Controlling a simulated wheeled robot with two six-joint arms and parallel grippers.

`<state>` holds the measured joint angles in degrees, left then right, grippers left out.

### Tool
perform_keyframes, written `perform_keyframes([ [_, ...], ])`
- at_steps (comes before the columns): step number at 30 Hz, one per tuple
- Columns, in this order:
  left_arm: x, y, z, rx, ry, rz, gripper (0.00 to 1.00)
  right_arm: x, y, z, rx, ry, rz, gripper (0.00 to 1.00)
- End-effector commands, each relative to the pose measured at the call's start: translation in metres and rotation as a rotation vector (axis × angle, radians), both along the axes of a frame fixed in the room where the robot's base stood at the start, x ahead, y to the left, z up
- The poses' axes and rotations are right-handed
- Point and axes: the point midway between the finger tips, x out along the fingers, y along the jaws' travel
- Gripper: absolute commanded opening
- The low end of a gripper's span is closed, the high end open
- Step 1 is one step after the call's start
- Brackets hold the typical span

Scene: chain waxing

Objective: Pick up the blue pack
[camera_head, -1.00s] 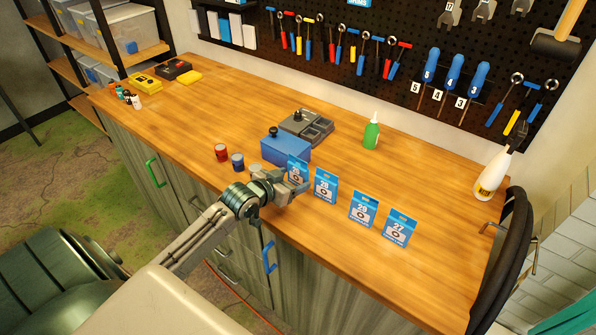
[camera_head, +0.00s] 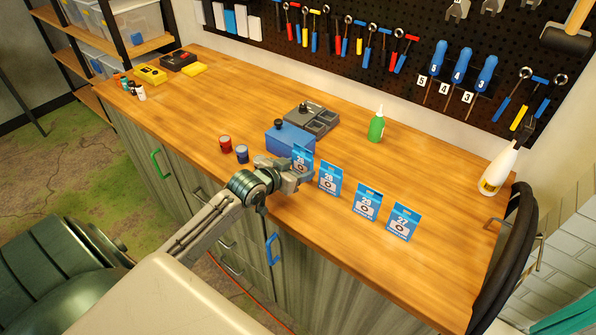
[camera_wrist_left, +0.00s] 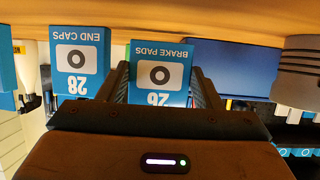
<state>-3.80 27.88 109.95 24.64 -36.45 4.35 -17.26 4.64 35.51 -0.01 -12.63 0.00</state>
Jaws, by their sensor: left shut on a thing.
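The blue pack marked 26, "BRAKE PADS" (camera_wrist_left: 160,75), stands between the two fingers of my left gripper (camera_wrist_left: 165,90), which is shut on it. In the head view the same pack (camera_head: 302,157) shows above my left gripper (camera_head: 300,179), its lower part hidden by the fingers. I cannot tell whether its base touches the bench. Three similar blue packs stand in a row to its right: 28 (camera_head: 329,179), 29 (camera_head: 367,204) and 27 (camera_head: 403,223). Pack 28, "END CAPS" (camera_wrist_left: 80,62), is also close beside my gripper in the wrist view. My right gripper is out of view.
A blue box (camera_head: 288,138) with a dark knob stands just behind the held pack. A green bottle (camera_head: 376,128) is further back.

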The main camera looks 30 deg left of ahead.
Motion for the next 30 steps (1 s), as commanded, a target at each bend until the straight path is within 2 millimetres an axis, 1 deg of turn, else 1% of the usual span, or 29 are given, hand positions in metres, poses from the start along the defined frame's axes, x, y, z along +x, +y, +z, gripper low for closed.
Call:
perform_keyframes([
  [1, 0.0, 0.0, 0.005, 0.004, -0.006, -0.002, 0.33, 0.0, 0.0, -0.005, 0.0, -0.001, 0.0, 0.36],
  [5, 0.0, 0.0, 0.026, 0.005, -0.007, -0.002, 0.33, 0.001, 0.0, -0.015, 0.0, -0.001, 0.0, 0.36],
  [6, -0.01, -0.006, 0.022, 0.003, -0.001, -0.002, 0.33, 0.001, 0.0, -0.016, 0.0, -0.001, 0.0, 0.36],
  [7, -0.015, -0.009, 0.022, 0.001, 0.0, -0.003, 0.33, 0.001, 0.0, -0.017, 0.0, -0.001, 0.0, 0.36],
  [11, -0.041, -0.026, 0.025, 0.001, -0.001, -0.003, 0.33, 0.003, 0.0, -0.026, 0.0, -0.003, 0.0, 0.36],
  [15, -0.075, -0.046, 0.028, 0.0, -0.001, -0.003, 0.33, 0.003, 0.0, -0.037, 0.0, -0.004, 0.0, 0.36],
  [18, -0.097, -0.06, 0.031, -0.002, -0.001, -0.001, 0.33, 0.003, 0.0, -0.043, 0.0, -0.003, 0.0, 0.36],
  [21, -0.113, -0.07, 0.034, -0.002, -0.001, -0.001, 0.33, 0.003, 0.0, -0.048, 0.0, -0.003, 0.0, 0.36],
  [25, -0.128, -0.079, 0.036, -0.002, -0.001, 0.0, 0.33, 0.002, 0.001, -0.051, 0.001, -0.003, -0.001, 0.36],
  [30, -0.136, -0.084, 0.039, 0.0, -0.001, 0.0, 0.33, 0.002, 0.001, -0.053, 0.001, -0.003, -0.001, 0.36],
])
